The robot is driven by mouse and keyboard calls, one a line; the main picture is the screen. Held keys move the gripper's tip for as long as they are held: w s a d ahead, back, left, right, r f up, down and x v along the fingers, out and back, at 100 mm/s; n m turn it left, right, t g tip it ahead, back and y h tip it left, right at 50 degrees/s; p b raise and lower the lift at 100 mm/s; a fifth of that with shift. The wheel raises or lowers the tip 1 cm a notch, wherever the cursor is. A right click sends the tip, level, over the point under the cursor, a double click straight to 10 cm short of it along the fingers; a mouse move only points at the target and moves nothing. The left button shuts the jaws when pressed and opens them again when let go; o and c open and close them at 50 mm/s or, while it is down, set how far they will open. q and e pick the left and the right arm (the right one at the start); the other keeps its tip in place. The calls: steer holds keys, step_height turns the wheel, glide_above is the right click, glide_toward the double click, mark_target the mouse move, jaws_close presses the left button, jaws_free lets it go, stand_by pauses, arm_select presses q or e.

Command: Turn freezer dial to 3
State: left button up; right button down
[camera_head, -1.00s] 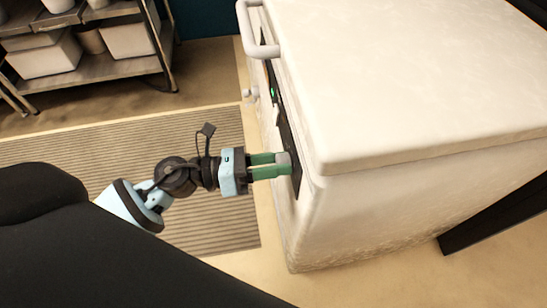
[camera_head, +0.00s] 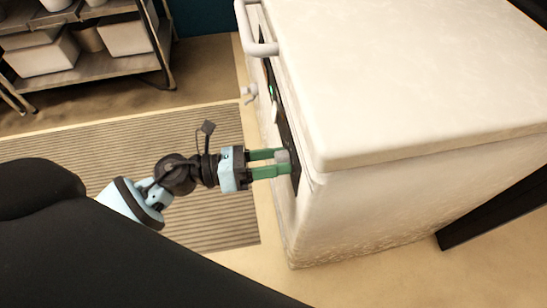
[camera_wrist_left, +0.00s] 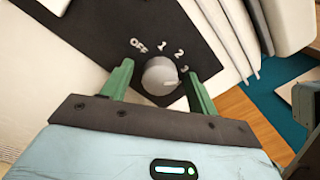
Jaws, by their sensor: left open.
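The white chest freezer (camera_head: 400,90) stands at the right in the head view, with a dark control panel (camera_head: 279,101) on its side. In the left wrist view the round grey dial (camera_wrist_left: 160,75) sits on the black panel, marked OFF, 1, 2 and 3. Its white pointer line faces right and slightly down, near the 3. My left gripper (camera_head: 284,163) is at the panel; its green fingers, also in the wrist view (camera_wrist_left: 159,72), stand open on either side of the dial. I cannot tell whether they touch it. My right gripper is not in view.
A white handle (camera_head: 258,45) juts from the freezer lid's edge. A metal shelf (camera_head: 105,72) with white containers stands at the back left. A ribbed mat (camera_head: 110,135) lies on the floor beside the freezer. My own dark body fills the lower left.

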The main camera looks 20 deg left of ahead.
arm_select(q)
steer(key=v, duration=0.7)
steer(key=shift+s+a+b, duration=0.2)
steer(key=shift+a+b, duration=0.1)
steer(key=shift+a, duration=0.1)
